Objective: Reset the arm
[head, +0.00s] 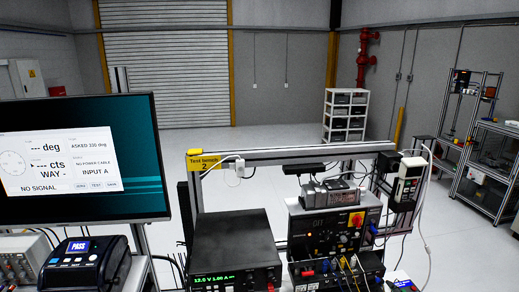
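Neither of my grippers shows in the head view. A monitor (150,190) at the left shows a readout with dashes for "deg" and "cts", the words "NO SIGNAL", "NO POWER CABLE" and "INPUT A". A black power supply (235,247) at the bottom centre has lit green digits on its front. To its right, black instruments (335,228) are stacked, with a red and yellow switch and several cables in front. I cannot tell a servo or its encoder apart among these things.
A grey bench frame (275,157) with a yellow "Test bench 2" label stands behind the instruments. A black device (85,262) showing "PASS" sits below the monitor.

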